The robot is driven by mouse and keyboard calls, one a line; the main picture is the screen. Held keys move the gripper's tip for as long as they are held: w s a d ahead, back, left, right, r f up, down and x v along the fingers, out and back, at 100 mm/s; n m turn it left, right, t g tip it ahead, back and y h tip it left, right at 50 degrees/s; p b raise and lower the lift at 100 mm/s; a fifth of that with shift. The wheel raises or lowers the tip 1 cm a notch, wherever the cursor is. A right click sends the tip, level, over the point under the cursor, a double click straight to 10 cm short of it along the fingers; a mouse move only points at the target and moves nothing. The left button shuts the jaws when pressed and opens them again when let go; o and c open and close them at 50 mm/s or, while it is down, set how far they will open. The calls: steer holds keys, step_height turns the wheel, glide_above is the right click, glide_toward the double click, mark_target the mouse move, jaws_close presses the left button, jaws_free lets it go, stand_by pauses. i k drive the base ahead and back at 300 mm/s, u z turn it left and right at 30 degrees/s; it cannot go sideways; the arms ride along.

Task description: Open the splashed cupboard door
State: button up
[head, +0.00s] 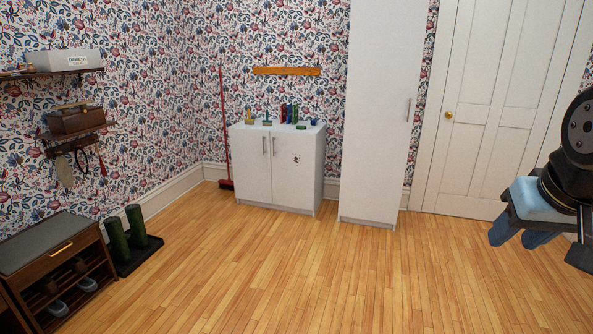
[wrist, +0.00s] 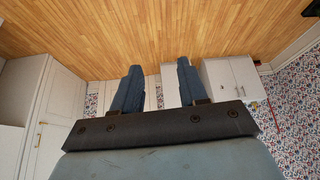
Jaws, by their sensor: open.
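A low white cupboard (head: 275,193) with two doors stands against the back wall. Its right door (head: 298,182) carries a small dark splash mark and a vertical bar handle near the middle seam. The left door (head: 250,170) is plain, with a similar handle. Both doors look shut. The cupboard also shows in the upside-down wrist view (wrist: 228,75), right of the fingers. My gripper (head: 518,236) is at the right edge of the head view, well away from the cupboard. Its two blue fingers are spread with nothing between them, as the wrist view also shows (wrist: 159,70).
A tall white cabinet (head: 375,120) stands right of the cupboard, then a white door (head: 495,110). Small items, some green and blue, stand on the cupboard. A red broom (head: 223,130) leans left of it. Shoe bench (head: 50,255) and boots (head: 135,228) are left. The wooden floor is clear.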

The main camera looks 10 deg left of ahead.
mark_target(294, 153)
steer(key=u, duration=0.2)
steer(key=i, duration=0.55)
steer(key=u, duration=0.85)
steer(key=i, duration=1.35)
steer(key=u, duration=0.5)
steer(key=i, duration=1.35)
steer(key=z, duration=0.5)
steer(key=i, duration=1.3)
steer(key=z, duration=0.85)
steer(key=i, duration=0.5)
steer(key=z, duration=0.25)
steer(key=k, duration=0.85)
steer(key=z, duration=0.55)
steer(key=i, duration=0.1)
steer(key=u, duration=0.4)
